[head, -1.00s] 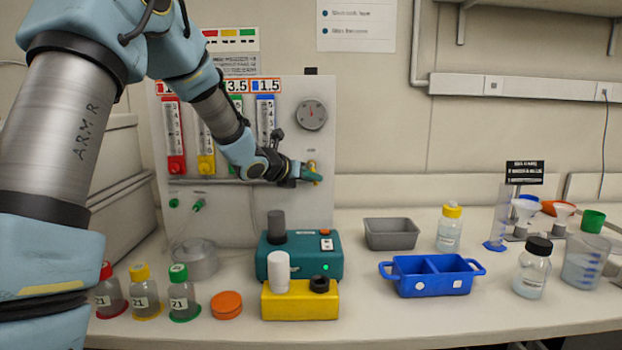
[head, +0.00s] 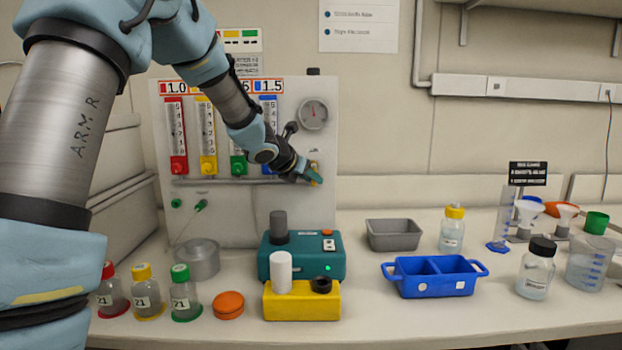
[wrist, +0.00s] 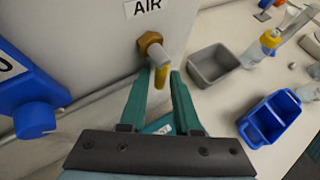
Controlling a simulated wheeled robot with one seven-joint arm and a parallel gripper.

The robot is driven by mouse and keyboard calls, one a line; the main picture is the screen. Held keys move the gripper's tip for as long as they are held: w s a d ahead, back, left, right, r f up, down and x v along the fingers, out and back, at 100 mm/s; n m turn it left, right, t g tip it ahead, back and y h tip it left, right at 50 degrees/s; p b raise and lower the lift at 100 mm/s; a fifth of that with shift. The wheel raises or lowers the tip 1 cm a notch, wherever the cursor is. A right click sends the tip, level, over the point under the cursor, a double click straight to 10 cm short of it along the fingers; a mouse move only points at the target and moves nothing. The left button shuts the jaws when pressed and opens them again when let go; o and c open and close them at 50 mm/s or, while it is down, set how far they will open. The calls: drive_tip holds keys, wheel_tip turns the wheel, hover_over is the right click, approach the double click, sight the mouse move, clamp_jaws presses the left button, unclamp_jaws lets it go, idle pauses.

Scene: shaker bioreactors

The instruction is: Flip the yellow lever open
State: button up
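The yellow lever (wrist: 162,78) hangs down from a brass valve (wrist: 150,42) on the grey panel, under the AIR label, in the wrist view. My gripper (wrist: 158,84) is open, with one teal finger on each side of the lever near its tips. The lever shows between the fingertips; I cannot tell whether either finger touches it. In the head view my gripper (head: 308,177) is at the panel's right side, below the round gauge, and largely hides the valve and lever.
The panel (head: 240,215) carries several coloured flowmeters; a blue knob (wrist: 35,118) is left of my gripper. Below stand a teal device (head: 300,262) and a yellow block (head: 300,302). A grey tray (head: 393,235) and a blue caddy (head: 433,277) are to the right.

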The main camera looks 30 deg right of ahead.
drive_tip(key=shift+a+r, duration=0.1)
drive_tip(key=v, duration=1)
drive_tip(key=shift+s+a, duration=0.2)
drive_tip(key=s+a+f+m+g+y, duration=0.1)
drive_tip(key=s+a+f+m+y, duration=0.2)
drive_tip(key=s+a+f+m, duration=0.2)
drive_tip(key=s+a+f+m+g+y, duration=0.2)
drive_tip(key=s+a+f+m, duration=0.3)
drive_tip(key=a+m, duration=0.7)
drive_tip(key=s+a+f+m+g+y, duration=0.1)
drive_tip(key=s+a+f+m+y, duration=0.3)
drive_tip(key=a, duration=1.3)
wheel_tip(320, 180, down, 4)
drive_tip(key=s+m, duration=0.1)
drive_tip(key=m, duration=0.3)
drive_tip(key=shift+s+a+g+y, duration=0.25)
drive_tip(key=shift+a+g+y, duration=0.05)
drive_tip(key=shift+y, duration=0.1)
